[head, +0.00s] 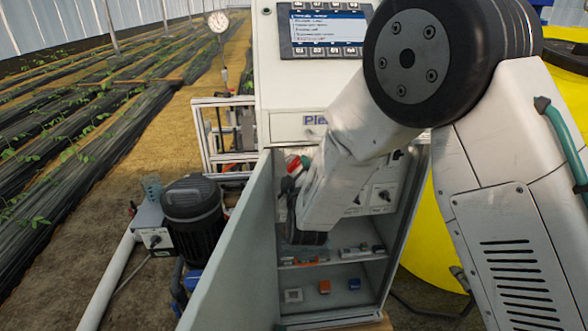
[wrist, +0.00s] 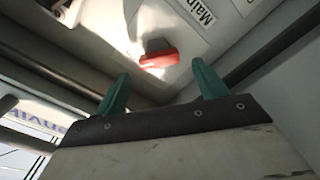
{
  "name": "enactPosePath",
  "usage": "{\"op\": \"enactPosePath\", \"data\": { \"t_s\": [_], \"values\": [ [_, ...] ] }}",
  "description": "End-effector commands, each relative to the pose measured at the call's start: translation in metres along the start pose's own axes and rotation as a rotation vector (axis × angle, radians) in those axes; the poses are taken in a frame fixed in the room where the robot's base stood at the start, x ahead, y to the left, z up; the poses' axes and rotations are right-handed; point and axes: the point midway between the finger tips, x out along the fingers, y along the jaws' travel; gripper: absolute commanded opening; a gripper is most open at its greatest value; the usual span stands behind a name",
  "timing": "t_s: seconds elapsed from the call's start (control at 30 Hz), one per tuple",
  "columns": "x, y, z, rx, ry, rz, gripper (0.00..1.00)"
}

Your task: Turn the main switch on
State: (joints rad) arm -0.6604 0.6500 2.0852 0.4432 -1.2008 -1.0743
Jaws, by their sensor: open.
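The main switch has a red handle (wrist: 159,58) on a pale panel in the wrist view, beside a white label (wrist: 195,12) that reads "Main". The red handle lies roughly sideways in that picture. My gripper (wrist: 160,76) is open, with one green finger to each side of the handle and a gap on both sides. It looks apart from the handle. In the head view a bit of red (head: 293,162) shows inside the open cabinet, next to the end of my arm. My arm hides most of the gripper there.
The cabinet door (head: 232,250) stands open on the left. Cabinet walls rise close around my gripper. Small coloured parts lie on shelves (head: 340,262) below. A display (head: 328,30) is above, a black motor (head: 192,210) at left, a yellow tank (head: 432,250) at right.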

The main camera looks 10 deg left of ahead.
Motion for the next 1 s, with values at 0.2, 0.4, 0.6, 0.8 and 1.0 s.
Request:
{"op": "enactPosePath", "data": {
  "t_s": [0.2, 0.4, 0.6, 0.8, 1.0],
  "values": [
    [0.024, 0.0, 0.0, 0.001, 0.0, 0.0, 0.71],
    [0.028, 0.0, 0.0, 0.001, 0.0, -0.001, 0.71],
    [0.027, 0.0, 0.0, 0.002, 0.0, -0.001, 0.49],
    [0.027, 0.0, 0.0, 0.005, 0.0, -0.001, 0.27],
    [0.027, 0.0, 0.0, 0.112, 0.0, -0.001, 0.27]
  ]
}}
